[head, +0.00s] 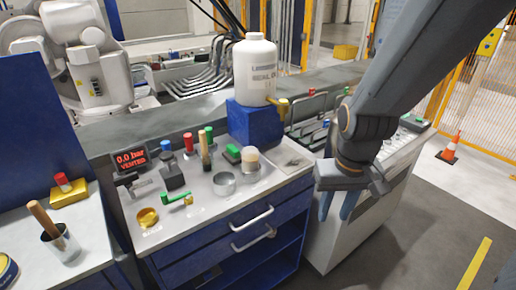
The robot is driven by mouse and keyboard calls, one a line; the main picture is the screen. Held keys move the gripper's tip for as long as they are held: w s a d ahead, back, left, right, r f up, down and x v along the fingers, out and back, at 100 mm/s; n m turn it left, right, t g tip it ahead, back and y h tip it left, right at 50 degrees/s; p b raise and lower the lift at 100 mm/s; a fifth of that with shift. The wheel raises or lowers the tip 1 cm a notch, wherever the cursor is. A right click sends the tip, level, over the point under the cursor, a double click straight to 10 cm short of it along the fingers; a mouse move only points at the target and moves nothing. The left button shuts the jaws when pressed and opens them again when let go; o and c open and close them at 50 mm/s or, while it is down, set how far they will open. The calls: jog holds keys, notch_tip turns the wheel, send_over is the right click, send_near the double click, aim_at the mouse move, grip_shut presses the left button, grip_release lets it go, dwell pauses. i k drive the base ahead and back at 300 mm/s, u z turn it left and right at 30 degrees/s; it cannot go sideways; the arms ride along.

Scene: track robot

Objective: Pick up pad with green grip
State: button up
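A small dark pad with a green grip on top (233,152) sits at the back of the grey worktop, in front of the blue block and behind a pale-topped round item. A green-handled tool (176,199) lies nearer the front left of the same worktop. My gripper (338,208) hangs at the right of the head view, pointing down, clear of the worktop's right edge. Its two fingers are apart with nothing seen between them. It is well to the right of the pad and not touching it.
A white bottle (255,70) stands on a blue block (256,122) behind the pad. A metal cup (224,184), a pale-topped round item (250,160) and a dark block with a blue knob (173,178) stand nearby. Blue drawers (234,236) are below the worktop.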

aim_at(233, 156)
jog(key=z, duration=1.95)
jog(key=i, duration=0.6)
jog(key=u, duration=3.1)
jog(key=i, duration=0.5)
jog(key=z, duration=0.05)
